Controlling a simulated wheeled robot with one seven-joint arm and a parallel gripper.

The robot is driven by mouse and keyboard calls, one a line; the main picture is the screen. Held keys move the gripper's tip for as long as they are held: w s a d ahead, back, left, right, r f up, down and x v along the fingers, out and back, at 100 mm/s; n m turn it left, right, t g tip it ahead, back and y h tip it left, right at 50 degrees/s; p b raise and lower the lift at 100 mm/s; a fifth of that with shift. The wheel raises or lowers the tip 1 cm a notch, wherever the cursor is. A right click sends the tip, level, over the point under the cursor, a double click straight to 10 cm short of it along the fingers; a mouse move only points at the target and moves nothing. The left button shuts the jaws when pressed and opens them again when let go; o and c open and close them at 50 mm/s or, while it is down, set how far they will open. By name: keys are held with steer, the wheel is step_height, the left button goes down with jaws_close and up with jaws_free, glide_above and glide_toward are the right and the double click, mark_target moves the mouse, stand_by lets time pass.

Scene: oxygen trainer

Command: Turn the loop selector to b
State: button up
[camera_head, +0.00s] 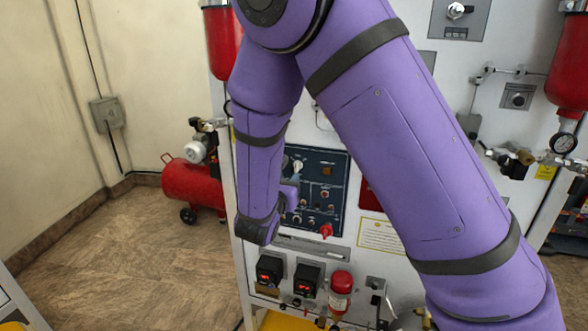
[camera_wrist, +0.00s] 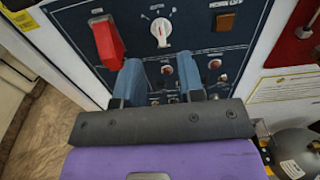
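A dark blue control panel (camera_head: 330,178) is on the front of the trainer, partly behind my arm. A white rotary knob (camera_head: 297,165) sits near its top; it also shows in the wrist view (camera_wrist: 161,29), with small markings around it. It looks like the loop selector, but its lettering is too small to read. My gripper (camera_wrist: 160,78) is open and empty, its two blue-grey fingers spread below the white knob and apart from it. In the head view, my wrist hides the panel's left edge and the fingertips are hard to make out.
In the wrist view, a red lever or cover (camera_wrist: 106,41) is left of the knob and a brown square button (camera_wrist: 226,21) is right of it. Several small red knobs and switches sit lower on the panel. A red bottle (camera_head: 341,290) and two display boxes stand below.

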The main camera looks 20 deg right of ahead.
mark_target(296, 167)
steer(key=x, duration=0.6)
steer(key=shift+w+d, duration=0.2)
jaws_close()
